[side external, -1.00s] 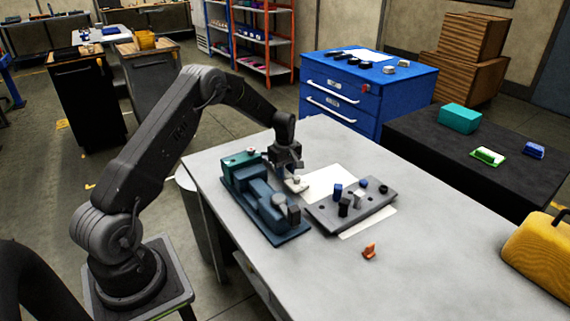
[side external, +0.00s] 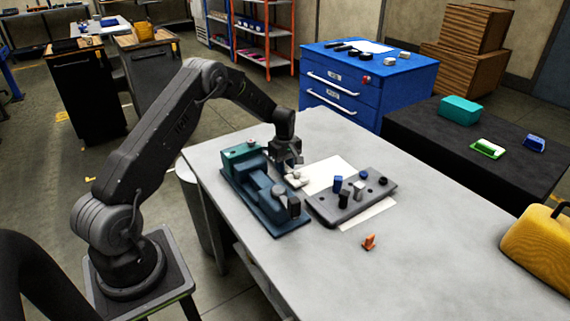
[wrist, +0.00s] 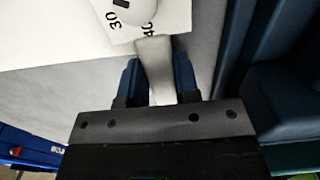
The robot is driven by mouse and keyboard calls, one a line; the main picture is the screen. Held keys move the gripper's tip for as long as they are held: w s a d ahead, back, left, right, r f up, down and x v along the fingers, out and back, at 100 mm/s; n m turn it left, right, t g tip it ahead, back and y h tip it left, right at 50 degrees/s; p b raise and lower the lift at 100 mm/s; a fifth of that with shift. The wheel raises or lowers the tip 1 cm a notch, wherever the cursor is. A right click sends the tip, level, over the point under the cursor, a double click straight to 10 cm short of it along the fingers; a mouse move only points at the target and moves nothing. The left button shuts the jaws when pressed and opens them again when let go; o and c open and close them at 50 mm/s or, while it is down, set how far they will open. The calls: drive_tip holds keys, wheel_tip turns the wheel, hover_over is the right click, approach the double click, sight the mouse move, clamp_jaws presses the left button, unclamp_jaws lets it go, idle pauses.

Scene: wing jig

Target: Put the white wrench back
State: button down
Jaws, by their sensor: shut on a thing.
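The white wrench (side external: 297,180) is in my gripper (side external: 291,168), beside the blue jig and just above or on the bench; I cannot tell which. In the wrist view, both fingers of my gripper (wrist: 158,82) are shut on the pale handle of the wrench (wrist: 154,62). Its rounded head with a dark slot points to the top of that view, over a white sheet (wrist: 178,14) printed with numbers. The handle's near end is hidden by my gripper.
The blue jig (side external: 262,203) stands close beside my gripper. A grey holed board (side external: 325,208) carries blue, black and light pegs on the white sheet. A small orange piece (side external: 369,242) lies in front. The right part of the bench (side external: 440,225) is mostly clear.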

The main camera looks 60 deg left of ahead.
drive_tip(key=shift+f, duration=0.25)
drive_tip(key=c, duration=0.8)
unclamp_jaws()
drive_tip(key=shift+f, duration=0.1)
wheel_tip(320, 180, up, 14)
